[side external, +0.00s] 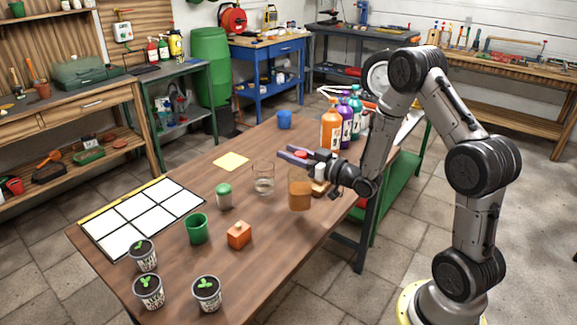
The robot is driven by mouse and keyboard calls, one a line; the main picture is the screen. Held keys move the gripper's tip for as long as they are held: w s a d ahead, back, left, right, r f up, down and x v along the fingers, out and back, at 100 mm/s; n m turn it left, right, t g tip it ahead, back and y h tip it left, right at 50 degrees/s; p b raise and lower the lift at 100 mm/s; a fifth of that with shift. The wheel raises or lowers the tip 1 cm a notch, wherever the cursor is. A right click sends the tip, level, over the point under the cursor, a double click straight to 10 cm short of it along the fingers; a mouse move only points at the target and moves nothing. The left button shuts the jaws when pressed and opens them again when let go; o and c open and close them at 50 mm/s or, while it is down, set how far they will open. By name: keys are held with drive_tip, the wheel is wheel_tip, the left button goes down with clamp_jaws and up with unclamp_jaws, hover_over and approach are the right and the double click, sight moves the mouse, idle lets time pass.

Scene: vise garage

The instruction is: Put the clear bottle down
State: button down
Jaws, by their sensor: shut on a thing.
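A clear container with amber contents (300,190), which I take for the clear bottle, is upright at the front right part of the wooden table. My gripper (317,182) reaches in from the right and is shut on it. The fingers are small and partly hidden, so the exact grip does not show clearly. I cannot tell whether the container's base touches the table. A second clear, nearly empty glass (263,179) stands just to its left, apart from it.
Orange (331,125), purple and green bottles stand behind my gripper. A green-lidded jar (224,196), green cup (197,228), orange block (239,235) and several potted seedlings (149,290) are to the left. A white-squared mat (128,226) lies far left. Bare table lies near the yellow sheet (231,161).

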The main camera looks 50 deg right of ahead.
drive_tip(key=shift+w+d+f, duration=0.1)
drive_tip(key=shift+w+f, duration=0.1)
drive_tip(key=shift+f, duration=0.5)
drive_tip(key=shift+w+f, duration=0.2)
drive_tip(key=shift+f, duration=0.55)
drive_tip(key=shift+w+d+f, duration=0.1)
drive_tip(key=shift+w+f, duration=0.1)
drive_tip(key=shift+f, duration=0.65)
drive_tip(key=c, duration=0.5)
unclamp_jaws()
